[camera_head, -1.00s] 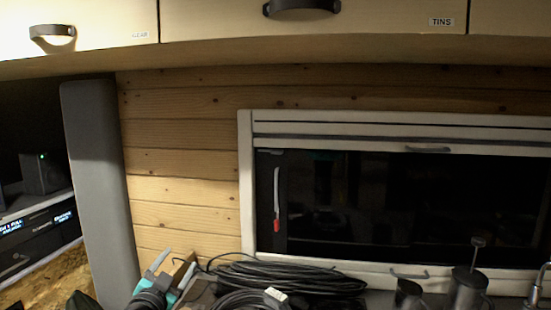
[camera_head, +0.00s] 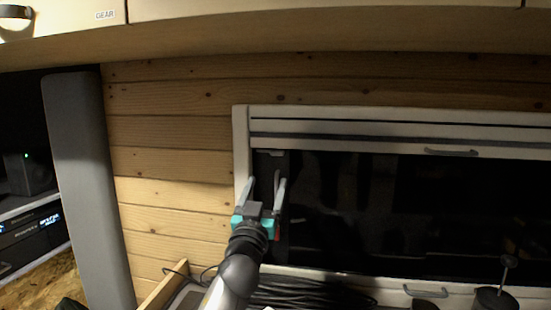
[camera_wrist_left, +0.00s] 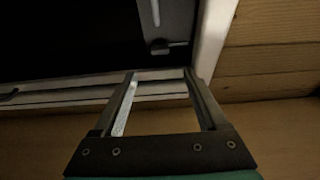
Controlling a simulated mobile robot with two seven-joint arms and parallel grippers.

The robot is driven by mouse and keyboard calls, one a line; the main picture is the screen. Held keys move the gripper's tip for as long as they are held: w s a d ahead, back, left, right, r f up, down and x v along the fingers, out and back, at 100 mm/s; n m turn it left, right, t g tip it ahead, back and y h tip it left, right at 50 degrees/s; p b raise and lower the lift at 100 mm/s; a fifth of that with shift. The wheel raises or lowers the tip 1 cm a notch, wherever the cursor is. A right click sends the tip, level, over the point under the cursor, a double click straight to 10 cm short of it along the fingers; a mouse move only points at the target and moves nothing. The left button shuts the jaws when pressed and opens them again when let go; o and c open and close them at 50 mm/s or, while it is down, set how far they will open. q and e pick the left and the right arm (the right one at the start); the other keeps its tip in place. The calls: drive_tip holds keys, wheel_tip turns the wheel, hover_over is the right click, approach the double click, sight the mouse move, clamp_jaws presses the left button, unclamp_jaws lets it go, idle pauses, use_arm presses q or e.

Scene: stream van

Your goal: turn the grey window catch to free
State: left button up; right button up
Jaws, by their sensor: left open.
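The window catch is a slim light-grey lever with a red lower end (camera_head: 277,238), hanging upright on the dark strip at the window's left side. My left gripper (camera_head: 265,178) is open, its two fingers pointing up in front of that strip. The right finger hides most of the lever, so I cannot tell whether they touch. In the left wrist view the open fingers (camera_wrist_left: 160,73) are empty; beyond them show a small grey fitting (camera_wrist_left: 161,47) and a thin light bar (camera_wrist_left: 156,12), which looks like the lever. My right gripper is not in view.
The pale window frame (camera_head: 241,150) and rolled blind (camera_head: 350,126) edge the dark glass. Coiled black cable (camera_head: 310,292) lies below, with dark pots (camera_head: 495,299) at right. A grey upright panel (camera_head: 85,180) stands left. Overhead lockers (camera_head: 330,10) run along the top.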

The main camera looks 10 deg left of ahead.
sight(276, 155)
use_arm(q)
drive_tip(key=b+x, duration=0.2)
drive_tip(key=x, duration=0.7)
drive_tip(key=shift+w, duration=0.2)
drive_tip(key=shift+b+x, duration=0.6)
drive_tip(key=shift+x, duration=0.3)
drive_tip(key=shift+w, duration=0.1)
clamp_jaws()
